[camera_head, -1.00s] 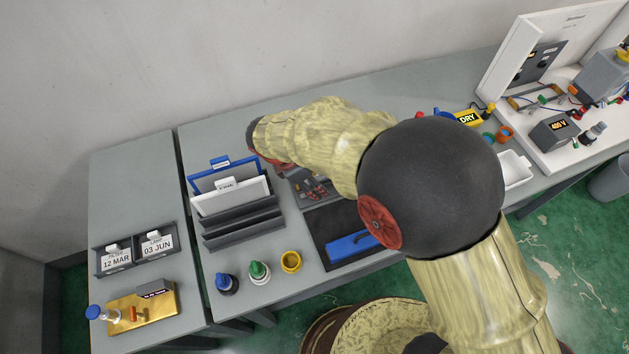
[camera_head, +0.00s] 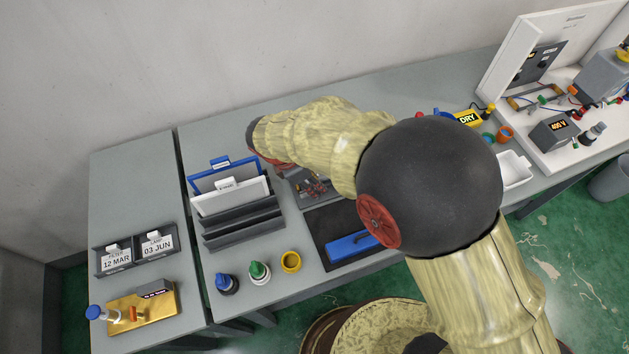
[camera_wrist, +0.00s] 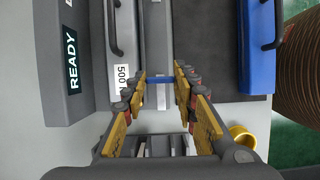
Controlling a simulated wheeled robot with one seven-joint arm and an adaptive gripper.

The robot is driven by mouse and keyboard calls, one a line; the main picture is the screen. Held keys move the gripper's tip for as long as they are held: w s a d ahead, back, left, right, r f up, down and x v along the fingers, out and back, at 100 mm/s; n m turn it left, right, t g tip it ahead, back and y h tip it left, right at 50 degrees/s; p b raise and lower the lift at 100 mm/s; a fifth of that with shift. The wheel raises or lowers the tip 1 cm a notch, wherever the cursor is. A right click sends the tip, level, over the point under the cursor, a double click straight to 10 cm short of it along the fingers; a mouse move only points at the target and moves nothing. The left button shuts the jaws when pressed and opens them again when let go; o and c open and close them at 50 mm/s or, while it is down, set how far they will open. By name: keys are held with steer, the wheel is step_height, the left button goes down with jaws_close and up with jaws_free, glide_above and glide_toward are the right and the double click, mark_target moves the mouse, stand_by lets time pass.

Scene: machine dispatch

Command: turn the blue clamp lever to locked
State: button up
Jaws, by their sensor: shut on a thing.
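My gripper (camera_wrist: 160,86) points down over a grey fixture (camera_wrist: 157,32) in the wrist view. Its yellow fingers stand on either side of a small blue bar (camera_wrist: 164,79), which looks like the clamp lever. The bar spans the gap between the fingertips, and the jaws are shut on it. Much of the lever and its pivot is hidden, so its exact angle is hard to tell. In the head view my arm covers most of the spot; small parts of my gripper (camera_head: 317,188) show beside it.
A blue block with a dark handle (camera_wrist: 257,45) lies on a dark mat right of the gripper. A yellow ring (camera_wrist: 242,134) is near. A file rack (camera_head: 240,225) stands left in the head view.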

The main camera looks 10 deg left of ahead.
steer(key=shift+m, duration=0.3)
steer(key=m+p, duration=0.1)
steer(key=m, duration=0.1)
steer(key=m+g+p, duration=0.1)
steer(key=shift+w+r+m+g+h+p, duration=0.1)
steer(key=shift+w+m+g+h+p, duration=0.05)
steer(key=shift+m+g+h+p, duration=0.2)
steer(key=m+g+p, duration=0.1)
steer(key=m, duration=0.3)
steer(key=shift+w+m+g+p, duration=0.1)
steer(key=shift+m+g+p, duration=0.25)
steer(key=shift+p, duration=0.05)
steer(key=m+g, duration=0.1)
steer(key=m, duration=0.1)
steer(key=m+y+p, duration=0.1)
steer(key=m, duration=0.1)
steer(key=shift+w+g, duration=0.15)
steer(key=shift+g, duration=0.25)
steer(key=m+y+p, duration=0.1)
steer(key=m, duration=0.3)
steer(key=shift+d+m+g, duration=0.1)
steer(key=shift+m+g, duration=0.2)
steer(key=shift+g, duration=0.1)
steer(key=shift+y, duration=0.25)
steer(key=o, duration=1.1)
steer(key=shift+o, duration=0.3)
